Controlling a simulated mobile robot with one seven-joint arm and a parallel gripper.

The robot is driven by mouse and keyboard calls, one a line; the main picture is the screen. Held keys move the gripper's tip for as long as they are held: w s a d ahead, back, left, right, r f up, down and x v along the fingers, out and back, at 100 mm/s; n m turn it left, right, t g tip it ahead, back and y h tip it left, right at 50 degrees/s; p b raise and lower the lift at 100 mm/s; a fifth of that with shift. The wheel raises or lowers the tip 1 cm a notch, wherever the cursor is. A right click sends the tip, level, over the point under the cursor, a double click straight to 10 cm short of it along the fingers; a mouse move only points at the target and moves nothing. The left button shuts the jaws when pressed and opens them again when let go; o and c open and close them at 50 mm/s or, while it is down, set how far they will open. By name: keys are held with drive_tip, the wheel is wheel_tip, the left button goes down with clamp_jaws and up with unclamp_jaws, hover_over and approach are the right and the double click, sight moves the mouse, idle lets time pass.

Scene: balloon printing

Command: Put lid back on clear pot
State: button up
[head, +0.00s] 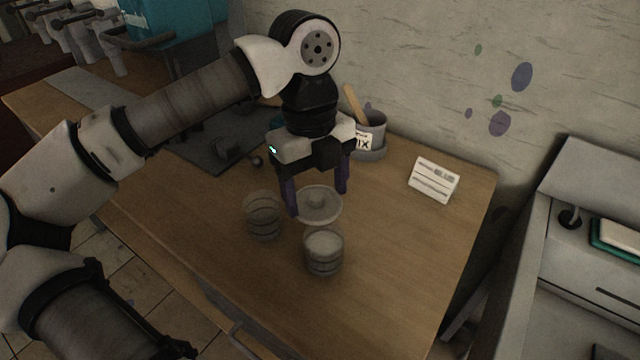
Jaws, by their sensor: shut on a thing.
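The round grey lid (320,214), with a small knob on top, is between the two purple fingers of my gripper (318,203). The fingers are wide apart and shut on the lid at its left and right edges. I cannot tell whether the lid touches the table. One see-through banded pot (263,217) stands upright to the left of the lid. A second banded pot (323,254) stands just in front of the lid, with a pale top or filling; I cannot tell which. The lid is apart from the left pot's top.
The wooden table (400,255) is clear at the front right. A grey labelled tub (372,138) with a wooden stick stands behind my gripper. A white card (434,180) stands at the back right. A dark mat (215,140) with a dark tool lies behind left.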

drive_tip(key=shift+s+d+f+m, duration=0.25)
drive_tip(key=shift+d+f+m, duration=0.15)
drive_tip(key=shift+d, duration=0.2)
drive_tip(key=shift+f+b, duration=1.7)
drive_tip(key=shift+f, duration=0.8)
drive_tip(key=shift+f+b, duration=0.55)
drive_tip(key=shift+r+b, duration=0.1)
drive_tip(key=shift+b, duration=0.3)
drive_tip(key=shift+f+b, duration=0.2)
drive_tip(key=shift+b, duration=0.4)
drive_tip(key=o, duration=1.3)
